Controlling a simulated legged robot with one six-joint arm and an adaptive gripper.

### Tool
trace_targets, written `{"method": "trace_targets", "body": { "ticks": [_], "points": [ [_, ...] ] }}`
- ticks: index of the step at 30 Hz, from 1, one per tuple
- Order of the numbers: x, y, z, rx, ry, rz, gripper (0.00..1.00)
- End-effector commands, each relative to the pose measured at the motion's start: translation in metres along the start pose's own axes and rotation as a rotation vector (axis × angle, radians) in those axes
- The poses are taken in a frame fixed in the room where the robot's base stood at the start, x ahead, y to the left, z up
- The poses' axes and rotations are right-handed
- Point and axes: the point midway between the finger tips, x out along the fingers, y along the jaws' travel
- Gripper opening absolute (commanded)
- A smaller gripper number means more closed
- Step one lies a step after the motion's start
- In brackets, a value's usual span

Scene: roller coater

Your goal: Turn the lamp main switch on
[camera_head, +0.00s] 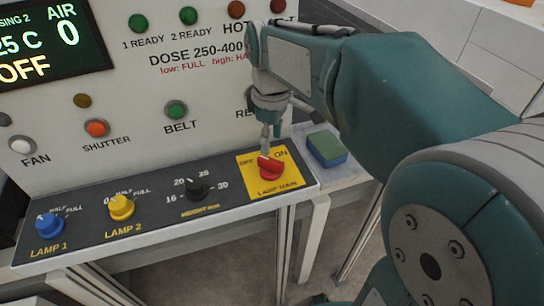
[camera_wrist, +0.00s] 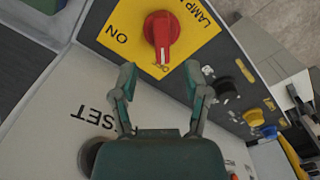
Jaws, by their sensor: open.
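The red lamp main switch knob (camera_head: 270,167) sits on a yellow plate (camera_head: 283,182) marked OFF and ON, at the right end of the sloping control panel. In the wrist view the knob (camera_wrist: 162,35) has its handle pointing to the OFF label. My gripper (camera_head: 270,140) is just behind and above the knob in the head view, with its fingers pointing down. In the wrist view my gripper (camera_wrist: 160,72) is open and empty. Its two fingertips are spread to either side of the OFF label, short of the knob, with no visible contact.
A black knob (camera_head: 196,188), a yellow LAMP 2 knob (camera_head: 121,207) and a blue LAMP 1 knob (camera_head: 49,225) lie to the left. A green-and-blue sponge (camera_head: 327,148) rests on a ledge to the right. The upright panel with buttons stands close behind my gripper.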

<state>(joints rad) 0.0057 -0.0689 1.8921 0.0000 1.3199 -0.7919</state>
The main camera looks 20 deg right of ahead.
Motion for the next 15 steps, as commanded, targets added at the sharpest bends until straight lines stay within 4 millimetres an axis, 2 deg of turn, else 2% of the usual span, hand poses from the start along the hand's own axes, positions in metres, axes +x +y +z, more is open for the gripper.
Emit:
{"method": "trace_targets", "body": {
  "ticks": [3, 9, 15],
  "points": [
    [0.024, -0.001, 0.000, 0.000, -0.003, -0.003, 0.60],
    [0.054, -0.001, 0.000, 0.000, -0.002, -0.002, 0.60],
    [0.066, 0.000, 0.000, 0.001, 0.000, 0.000, 0.60]
  ]
}}
